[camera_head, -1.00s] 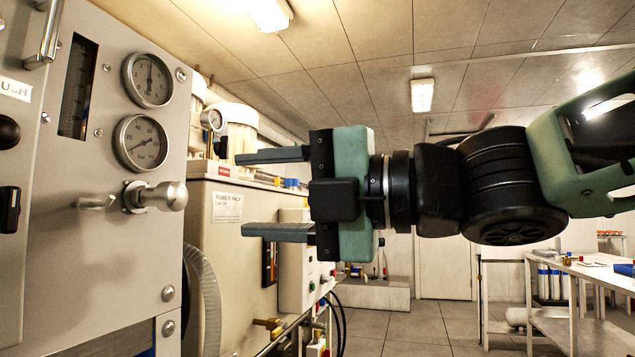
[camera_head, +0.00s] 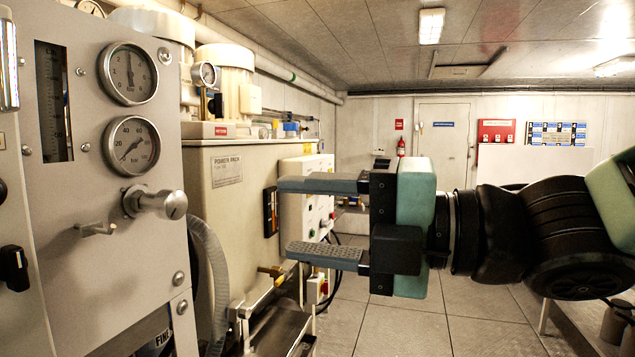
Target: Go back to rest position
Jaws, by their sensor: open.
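My gripper (camera_head: 322,219) is open and empty, with its two grey fingers pointing left and a wide gap between them. It hangs in the air in the middle of the view, in front of the beige power pack cabinet (camera_head: 228,215). It is clear of the grey gauge panel (camera_head: 80,240) at the left. The panel bears two round gauges, the upper one (camera_head: 128,74) and the lower one (camera_head: 131,146), and a silver valve knob (camera_head: 160,202) below them. My arm reaches in from the right edge.
A ribbed hose (camera_head: 212,275) runs down beside the panel. A control box (camera_head: 305,205) with buttons stands on the cabinet's far side. The tiled floor (camera_head: 400,325) is clear below my gripper. A door (camera_head: 443,140) and a fire extinguisher (camera_head: 401,147) are at the back wall.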

